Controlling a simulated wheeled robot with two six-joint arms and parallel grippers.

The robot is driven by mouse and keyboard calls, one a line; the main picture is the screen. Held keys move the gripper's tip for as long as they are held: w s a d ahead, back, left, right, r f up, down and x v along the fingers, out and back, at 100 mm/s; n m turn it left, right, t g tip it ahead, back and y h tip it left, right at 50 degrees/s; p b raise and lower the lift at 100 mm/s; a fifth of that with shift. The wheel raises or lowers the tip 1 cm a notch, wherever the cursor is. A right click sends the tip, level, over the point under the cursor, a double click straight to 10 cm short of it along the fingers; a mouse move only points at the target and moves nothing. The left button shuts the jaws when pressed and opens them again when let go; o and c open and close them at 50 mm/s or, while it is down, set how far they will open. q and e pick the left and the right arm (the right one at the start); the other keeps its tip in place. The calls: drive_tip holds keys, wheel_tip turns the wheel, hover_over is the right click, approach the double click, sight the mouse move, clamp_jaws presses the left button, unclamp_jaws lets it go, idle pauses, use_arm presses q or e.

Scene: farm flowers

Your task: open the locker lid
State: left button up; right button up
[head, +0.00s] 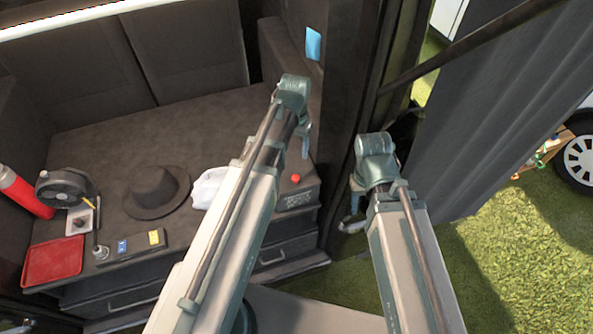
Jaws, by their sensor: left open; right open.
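A dark bench-like locker (190,130) with drawers in its front fills the left and middle of the head view. Its flat top bears several objects, and I cannot tell which part is the lid. A small red knob (296,179) sits near the top's right front corner. My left gripper (305,148) is open, over the right end of the locker top, partly hidden by its own wrist. My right gripper (352,222) is open and lower, just right of the locker's front corner. I see nothing held in either gripper.
On the top are a dark hat (156,190), a white cloth-like item (208,188), a fan (62,187), a red cylinder (22,192) and a red tray (53,262). A grey curtain (500,120) hangs at right. Open grass (530,270) lies below it.

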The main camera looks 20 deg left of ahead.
sight(295, 177)
use_arm(q)
wheel_tip(295, 177, down, 14)
drive_tip(key=b, duration=1.3)
drive_tip(key=shift+b, duration=0.4)
drive_tip(key=shift+r, duration=0.1)
drive_tip(key=shift+c, duration=0.4)
clamp_jaws()
